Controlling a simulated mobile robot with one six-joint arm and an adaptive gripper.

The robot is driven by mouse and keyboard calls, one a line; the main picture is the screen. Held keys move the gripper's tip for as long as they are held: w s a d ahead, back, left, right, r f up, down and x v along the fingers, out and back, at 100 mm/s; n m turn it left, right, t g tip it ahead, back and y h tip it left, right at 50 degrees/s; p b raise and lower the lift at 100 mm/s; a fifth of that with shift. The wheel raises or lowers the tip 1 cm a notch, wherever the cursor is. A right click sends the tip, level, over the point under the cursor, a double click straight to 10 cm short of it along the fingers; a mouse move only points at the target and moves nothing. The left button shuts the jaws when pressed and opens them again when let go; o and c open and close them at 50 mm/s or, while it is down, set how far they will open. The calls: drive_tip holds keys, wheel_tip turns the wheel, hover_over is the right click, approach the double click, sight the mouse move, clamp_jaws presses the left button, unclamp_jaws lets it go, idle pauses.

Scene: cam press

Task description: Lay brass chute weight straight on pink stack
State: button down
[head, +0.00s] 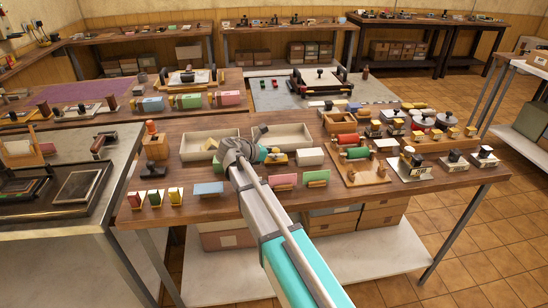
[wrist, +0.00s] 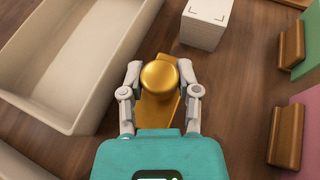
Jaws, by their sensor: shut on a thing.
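My gripper (wrist: 158,76) is shut on the brass chute weight (wrist: 160,75), with one finger on each side of its round gold knob. A flat brass part shows below and beyond the knob. I cannot tell whether the weight touches the table. In the head view my gripper (head: 268,154) is over the middle of the table, and a bit of the brass weight (head: 279,159) shows beside it. A pink stack (head: 283,180) lies near the front table edge; its edge also shows in the wrist view (wrist: 311,125), right of my gripper, behind a wooden block.
A white stack (wrist: 205,22) stands just beyond the weight. A cream tray (wrist: 75,55) lies to the left. A green stack (head: 317,177) and a blue stack (head: 208,189) flank the pink one. Another pink stack (head: 228,98) is on a farther table.

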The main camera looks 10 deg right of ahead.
drive_tip(key=shift+f, duration=0.1)
idle(0.3)
drive_tip(key=shift+c, duration=1.6)
unclamp_jaws()
drive_tip(key=shift+s+a+r+p, duration=0.15)
drive_tip(key=shift+a+r+p, duration=0.15)
drive_tip(key=shift+a+r, duration=0.05)
drive_tip(key=p+v, duration=0.3)
drive_tip(key=v, duration=0.6)
drive_tip(key=shift+s+a+r+p, duration=0.1)
drive_tip(key=shift+a+r+p, duration=0.2)
drive_tip(key=shift+p, duration=0.1)
drive_tip(key=shift+s+a+r, duration=0.1)
drive_tip(key=shift+s+a, duration=0.15)
drive_tip(key=shift+a, duration=0.35)
